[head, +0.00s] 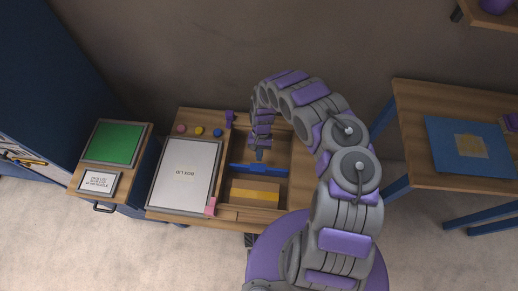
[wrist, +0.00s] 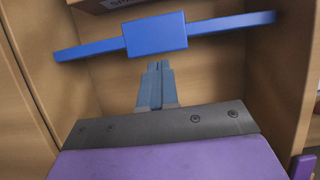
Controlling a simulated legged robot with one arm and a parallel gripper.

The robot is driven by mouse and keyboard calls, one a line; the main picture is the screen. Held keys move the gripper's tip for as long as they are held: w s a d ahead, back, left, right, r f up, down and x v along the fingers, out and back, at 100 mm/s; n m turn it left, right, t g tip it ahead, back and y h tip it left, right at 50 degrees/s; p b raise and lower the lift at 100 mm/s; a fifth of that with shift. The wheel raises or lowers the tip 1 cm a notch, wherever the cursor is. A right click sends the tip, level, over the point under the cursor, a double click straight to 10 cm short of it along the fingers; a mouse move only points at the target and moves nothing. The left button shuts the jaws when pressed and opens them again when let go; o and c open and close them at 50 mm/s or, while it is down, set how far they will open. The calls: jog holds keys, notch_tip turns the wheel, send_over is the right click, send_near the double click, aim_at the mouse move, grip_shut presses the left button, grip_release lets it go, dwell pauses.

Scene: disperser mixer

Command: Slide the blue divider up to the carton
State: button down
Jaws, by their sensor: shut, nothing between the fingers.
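The blue divider (head: 258,169) spans the wooden box from side to side. In the wrist view its thick middle block (wrist: 155,36) and two thin arms cross the top. The carton (head: 254,193), brown with a yellow band, lies in the box on the near side of the divider. A narrow gap shows between them in the head view. In the wrist view only a lettered strip of the carton (wrist: 118,4) shows at the top edge. My gripper (head: 259,154) is shut and empty on the other side of the divider. Its fingertips (wrist: 158,66) point at the block; I cannot tell whether they touch.
The box walls (wrist: 282,85) stand close on both sides of my gripper. A white lid panel (head: 184,175) lies left of the box, with small coloured knobs (head: 199,131) behind it. A green-topped cabinet (head: 115,143) stands further left, a table (head: 420,140) at right.

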aim_at(259, 170)
jog(key=shift+s+d, duration=0.2)
jog(key=shift+d, duration=0.1)
jog(key=shift+a, duration=0.1)
jog(key=s+p, duration=0.2)
jog(key=s+a+p, duration=0.1)
jog(key=s+p, duration=0.1)
jog(key=shift+s+r, duration=0.1)
jog(key=shift+r, duration=0.15)
jog(key=shift+s+f, duration=0.15)
jog(key=shift+s, duration=0.25)
jog(key=shift+w+f, duration=0.1)
jog(key=shift+w, duration=0.05)
